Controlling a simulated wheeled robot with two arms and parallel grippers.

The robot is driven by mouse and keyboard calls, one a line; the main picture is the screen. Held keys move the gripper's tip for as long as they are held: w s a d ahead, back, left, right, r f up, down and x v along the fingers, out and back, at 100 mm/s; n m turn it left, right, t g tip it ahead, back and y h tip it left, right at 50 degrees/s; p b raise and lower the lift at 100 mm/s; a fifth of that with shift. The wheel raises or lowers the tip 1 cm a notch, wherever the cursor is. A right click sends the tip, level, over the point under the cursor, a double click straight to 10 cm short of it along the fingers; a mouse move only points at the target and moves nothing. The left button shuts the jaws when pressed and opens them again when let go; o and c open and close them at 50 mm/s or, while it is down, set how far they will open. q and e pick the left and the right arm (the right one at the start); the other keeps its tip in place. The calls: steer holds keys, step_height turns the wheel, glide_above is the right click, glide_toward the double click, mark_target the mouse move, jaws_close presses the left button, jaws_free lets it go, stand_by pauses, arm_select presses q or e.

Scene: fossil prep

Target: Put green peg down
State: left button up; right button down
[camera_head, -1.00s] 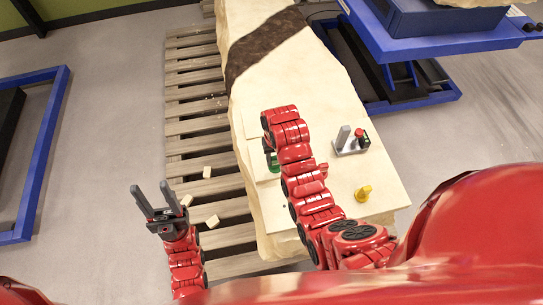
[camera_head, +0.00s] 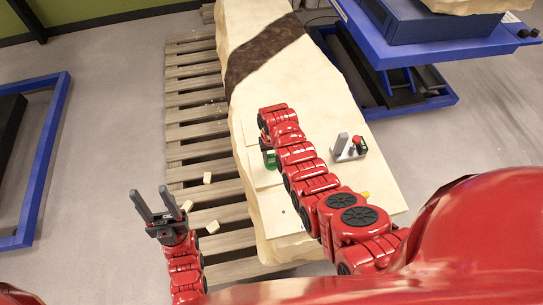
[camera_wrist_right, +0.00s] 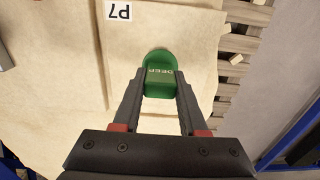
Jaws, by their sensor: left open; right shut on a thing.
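The green peg (camera_wrist_right: 160,84) has a block marked "DEEP" and a round green disc at its far end. My right gripper (camera_wrist_right: 160,76) is shut on the block, with one dark finger on each side. The disc lies over the pale slab; I cannot tell whether it touches. In the head view, a little of the green peg (camera_head: 271,160) shows beside my right arm, which hides most of that gripper. My left gripper (camera_head: 150,194) is open and empty, left of the slab above the floor and pallet edge.
A grey stand with a red knob (camera_head: 350,147) and a mostly hidden yellow peg (camera_head: 364,195) are on the pale board right of my right arm. A P7 label (camera_wrist_right: 120,12) lies near the green peg. Loose pale blocks (camera_head: 212,227) lie on the wooden pallet (camera_head: 192,130).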

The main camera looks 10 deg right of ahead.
steer(key=shift+f, duration=0.2)
steer(key=shift+f, duration=0.2)
steer(key=shift+c, duration=2.2)
jaws_free()
steer(key=shift+r, duration=0.1)
steer(key=shift+r, duration=0.1)
